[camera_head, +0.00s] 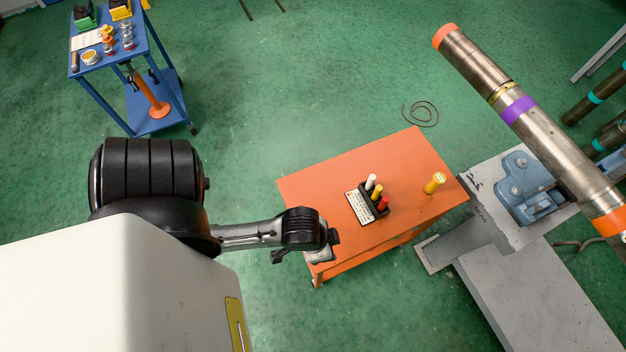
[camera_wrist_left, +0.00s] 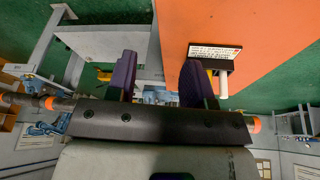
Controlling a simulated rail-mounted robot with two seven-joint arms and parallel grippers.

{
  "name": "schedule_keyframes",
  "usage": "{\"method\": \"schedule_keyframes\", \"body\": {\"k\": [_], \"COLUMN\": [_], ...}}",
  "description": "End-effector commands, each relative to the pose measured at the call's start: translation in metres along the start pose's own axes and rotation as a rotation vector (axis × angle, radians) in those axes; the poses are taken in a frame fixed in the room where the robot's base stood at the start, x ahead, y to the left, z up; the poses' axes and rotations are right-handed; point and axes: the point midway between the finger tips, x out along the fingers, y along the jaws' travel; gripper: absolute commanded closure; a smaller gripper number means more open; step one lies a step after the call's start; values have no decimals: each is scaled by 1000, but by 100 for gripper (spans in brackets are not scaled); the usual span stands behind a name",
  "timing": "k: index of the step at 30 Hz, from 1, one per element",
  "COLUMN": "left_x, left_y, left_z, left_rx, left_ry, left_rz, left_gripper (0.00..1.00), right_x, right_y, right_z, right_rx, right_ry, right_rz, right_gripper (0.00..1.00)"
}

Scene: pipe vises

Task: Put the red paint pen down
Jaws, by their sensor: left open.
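The red paint pen (camera_head: 383,203) stands in a small black pen holder (camera_head: 365,195) on the orange table (camera_head: 330,180). A white pen (camera_head: 371,181) and a yellow pen (camera_head: 377,191) stand in the same holder. My left gripper (camera_head: 328,247) is over the table's near left corner, to the left of the holder and apart from it. In the left wrist view its two dark fingers (camera_wrist_left: 159,72) are spread with nothing between them. That view shows the white pen (camera_wrist_left: 223,85) and the holder's label, but I cannot make out the red pen there. My right gripper does not show.
A yellow cylinder (camera_head: 434,184) stands on the table right of the holder. A large banded pipe (camera_head: 525,117) rests by a blue vise (camera_head: 525,185) on a grey stand at the right. A blue cart (camera_head: 135,90) stands at the back left. The table's far left part is bare.

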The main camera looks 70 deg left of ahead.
Motion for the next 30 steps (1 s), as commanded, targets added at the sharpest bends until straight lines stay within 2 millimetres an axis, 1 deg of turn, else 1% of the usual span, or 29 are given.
{"method": "schedule_keyframes", "body": {"k": [1, 3, 6, 17, 20, 23, 26, 29, 30], "left_x": [-4, -7, -11, -12, -15, -23, -37, -57, -67], "left_y": [-4, -10, -15, -16, -16, -16, -15, -14, -13], "left_z": [10, 18, 25, 27, 26, 23, 18, 11, 7], "left_rx": [11, 32, 50, 59, 59, 59, 58, 58, 58], "left_ry": [-8, -17, -24, -27, -27, -27, -27, -27, -27], "left_rz": [-19, -45, -67, -73, -73, -73, -72, -72, -72], "left_gripper": [52, 52, 52, 52, 52, 52, 52, 52, 52], "right_x": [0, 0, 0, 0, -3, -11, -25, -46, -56], "right_y": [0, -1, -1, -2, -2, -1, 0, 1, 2], "right_z": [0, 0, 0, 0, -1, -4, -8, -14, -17], "right_rx": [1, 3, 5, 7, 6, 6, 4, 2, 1], "right_ry": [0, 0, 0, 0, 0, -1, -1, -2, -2], "right_rz": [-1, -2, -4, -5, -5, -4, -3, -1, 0], "right_gripper": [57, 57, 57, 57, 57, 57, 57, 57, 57]}}
